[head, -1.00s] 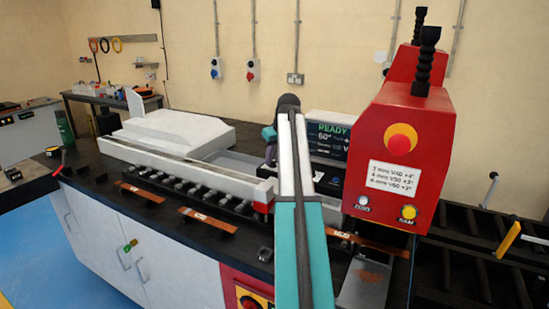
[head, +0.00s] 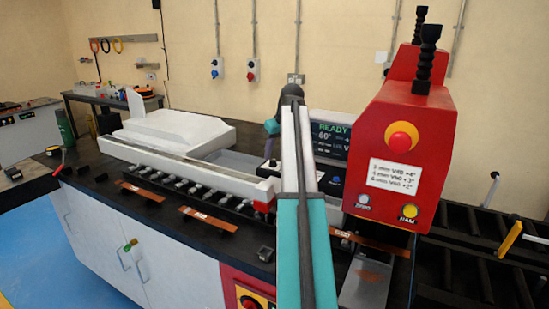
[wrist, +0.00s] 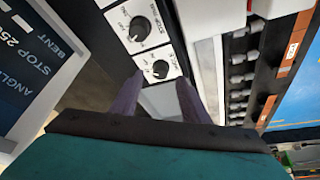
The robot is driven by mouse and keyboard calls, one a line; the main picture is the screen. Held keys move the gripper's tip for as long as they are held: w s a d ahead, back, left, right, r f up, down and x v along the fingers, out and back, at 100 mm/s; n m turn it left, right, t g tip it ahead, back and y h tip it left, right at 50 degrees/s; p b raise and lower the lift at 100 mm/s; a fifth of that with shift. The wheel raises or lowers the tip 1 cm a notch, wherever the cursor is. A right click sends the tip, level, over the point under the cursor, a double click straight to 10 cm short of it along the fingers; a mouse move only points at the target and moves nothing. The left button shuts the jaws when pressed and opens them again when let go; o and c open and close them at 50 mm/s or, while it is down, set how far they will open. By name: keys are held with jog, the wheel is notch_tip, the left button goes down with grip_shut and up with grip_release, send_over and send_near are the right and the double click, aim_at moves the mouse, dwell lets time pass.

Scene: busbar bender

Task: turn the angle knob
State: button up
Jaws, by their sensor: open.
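Two black knobs with white pointer marks sit on white plates on a dark panel in the wrist view. The lower knob (wrist: 160,68), whose small label I cannot read clearly, lies just beyond and between my fingertips. The upper knob (wrist: 140,28) has a label that seems to read STOP MM. My gripper (wrist: 158,86) is open, its two purple fingers apart and pointing at the lower knob's plate; contact cannot be told. In the head view my arm partly hides the control panel (head: 330,180). The display (head: 329,137) reads READY and 60°.
A red housing (head: 403,150) with a red-and-yellow button stands right of my arm. A white guard (head: 180,133) and a roller row lie left. Copper bars (head: 208,222) rest on the dark bench top. The display's edge (wrist: 40,65) is close at left in the wrist view.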

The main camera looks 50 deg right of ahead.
jog(key=b+v, duration=0.1)
jog(key=v, duration=0.9)
jog(key=shift+r+b, duration=0.3)
jog(key=shift+b, duration=0.1)
jog(key=shift+f, duration=0.15)
jog(key=shift+p+x, duration=1)
jog(key=shift+x, duration=4.2)
jog(key=shift+w+a, duration=0.1)
jog(key=shift+a, duration=0.1)
